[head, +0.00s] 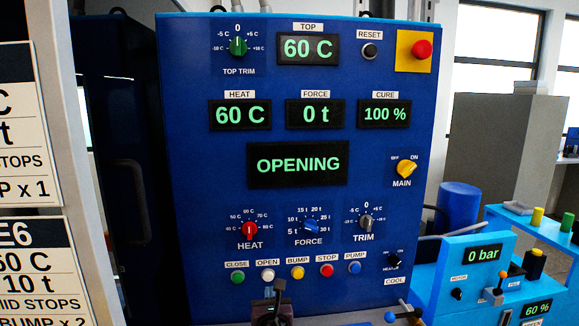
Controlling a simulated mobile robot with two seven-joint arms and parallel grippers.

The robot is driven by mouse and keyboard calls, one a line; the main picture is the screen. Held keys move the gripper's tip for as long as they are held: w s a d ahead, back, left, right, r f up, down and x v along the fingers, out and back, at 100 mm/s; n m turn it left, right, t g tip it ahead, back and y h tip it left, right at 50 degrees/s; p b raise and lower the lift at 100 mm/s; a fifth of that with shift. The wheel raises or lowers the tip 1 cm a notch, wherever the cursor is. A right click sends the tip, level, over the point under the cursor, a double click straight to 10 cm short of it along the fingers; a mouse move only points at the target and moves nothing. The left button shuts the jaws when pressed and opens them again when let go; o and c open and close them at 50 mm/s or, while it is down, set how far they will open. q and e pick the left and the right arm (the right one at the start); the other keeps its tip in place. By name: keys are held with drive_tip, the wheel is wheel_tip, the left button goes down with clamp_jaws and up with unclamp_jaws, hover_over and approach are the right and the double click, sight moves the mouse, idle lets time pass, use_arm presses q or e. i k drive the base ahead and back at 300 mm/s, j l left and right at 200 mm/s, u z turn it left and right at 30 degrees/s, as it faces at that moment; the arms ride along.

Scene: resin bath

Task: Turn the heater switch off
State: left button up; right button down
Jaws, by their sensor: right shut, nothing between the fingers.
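The heater switch (394,260) is a small black knob at the lower right of the blue control panel (190,180). ON is printed at its upper right and a HEATER label sits below it. The knob is too small to tell surely which way it points. My right gripper (274,291) is dark and shows at the bottom middle, in front of the panel's lower edge. It is shut and empty, well left of the switch and lower than it. My left gripper is not in view.
The COOL label (394,281) is below. A blue pump unit (450,275) with levers stands at right. The display (298,165) reads OPENING.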

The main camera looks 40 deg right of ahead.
sight(393, 259)
drive_tip(key=z, duration=1.25)
